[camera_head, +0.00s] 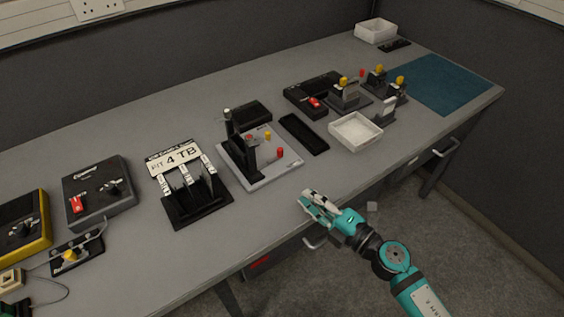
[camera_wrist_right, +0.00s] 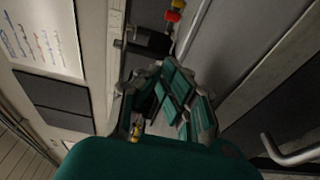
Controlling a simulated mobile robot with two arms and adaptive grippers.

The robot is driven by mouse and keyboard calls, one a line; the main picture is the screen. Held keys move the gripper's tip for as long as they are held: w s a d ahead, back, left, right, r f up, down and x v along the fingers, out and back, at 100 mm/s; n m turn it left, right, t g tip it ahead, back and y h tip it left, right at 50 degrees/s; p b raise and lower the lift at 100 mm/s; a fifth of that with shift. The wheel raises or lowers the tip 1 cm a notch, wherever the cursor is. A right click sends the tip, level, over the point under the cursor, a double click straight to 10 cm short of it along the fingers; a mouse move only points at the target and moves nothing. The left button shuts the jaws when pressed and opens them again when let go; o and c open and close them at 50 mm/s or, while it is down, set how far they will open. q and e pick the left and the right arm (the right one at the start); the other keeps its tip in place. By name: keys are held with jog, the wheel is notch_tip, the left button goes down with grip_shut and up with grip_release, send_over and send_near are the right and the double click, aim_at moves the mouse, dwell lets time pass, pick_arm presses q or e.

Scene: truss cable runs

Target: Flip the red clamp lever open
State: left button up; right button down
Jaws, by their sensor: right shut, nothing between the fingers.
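My right gripper (camera_head: 312,203) is shut and empty at the table's front edge, its arm coming in from the lower right. It also shows in the right wrist view (camera_wrist_right: 172,100). A fixture on a light plate (camera_head: 262,184) stands just behind and left of it, with a black upright, a yellow knob (camera_head: 267,136) and a red knob (camera_head: 280,153). The gripper is apart from these. A red lever-like part (camera_head: 315,102) lies on a black box farther back. I cannot tell which red part is the clamp lever. My left gripper is not in view.
A black stand with white labelled parts (camera_head: 185,188) is to the left. A dark tray (camera_head: 304,134) and a white bin (camera_head: 355,131) stand right of the fixture. Yellow-topped clamps (camera_head: 377,70) and a blue mat (camera_head: 436,84) are at the right. A handle (camera_head: 446,147) juts below the edge.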

aim_at(283, 172)
jog(key=x, duration=0.9)
jog(key=shift+w+a+p, duration=0.25)
jog(key=shift+w+p, duration=0.05)
jog(key=shift+p, duration=0.05)
jog(key=w, duration=0.3)
jog(key=shift+w+a+f+b, duration=0.15)
jog(key=shift+b, duration=0.15)
jog(key=shift+w, duration=0.4)
jog(key=shift+w+n+g+y+b, duration=0.15)
jog(key=shift+n+g+y+b, duration=0.25)
jog(key=shift+g, duration=0.1)
